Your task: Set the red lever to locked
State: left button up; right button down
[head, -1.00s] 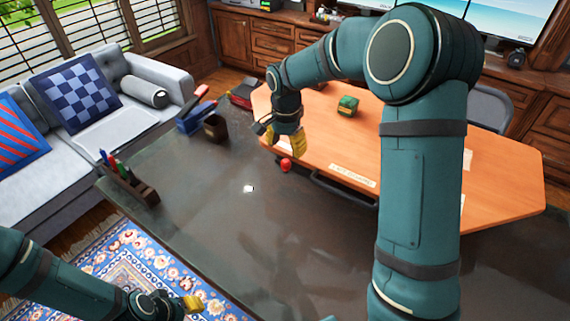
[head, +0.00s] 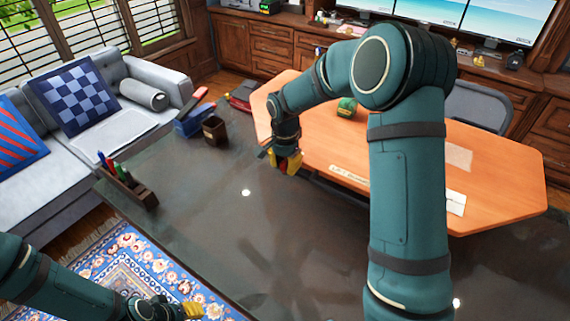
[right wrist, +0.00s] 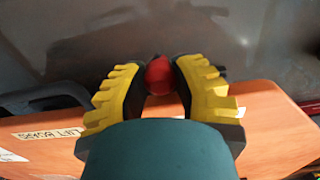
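The red lever's round knob (right wrist: 159,76) sits between the two yellow fingers of my right gripper (right wrist: 162,84) in the right wrist view. The lever's shaft and base are hidden. My left gripper (head: 186,310) is low at the left, above the rug, away from the lever; its fingers are too small to judge.
A dark glossy table surface (head: 225,225) lies in front of the desk. A pen holder (head: 130,185), a blue box (head: 193,120) and a brown cup (head: 214,130) stand on its left side. A green object (head: 347,107) is on the desk, behind my right arm. A label (right wrist: 50,134) marks the desk edge.

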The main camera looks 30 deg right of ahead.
jog(key=shift+a, duration=0.15)
jog(key=shift+w+a+m, duration=0.25)
jog(key=shift+a+m, duration=0.25)
jog(key=shift+m, duration=0.4)
jog(key=shift+w+a+m+p, duration=0.5)
jog(key=shift+m, duration=0.55)
jog(key=shift+w+a+m+p, duration=0.45)
jog(key=shift+a+m+p, duration=0.1)
jog(key=shift+m, duration=0.55)
jog(key=shift+w+a+m+p, duration=0.45)
jog(key=shift+w+a+m, duration=0.05)
jog(key=shift+m, duration=0.55)
jog(key=c, duration=0.7)
grip_release()
jog(key=shift+w, duration=0.1)
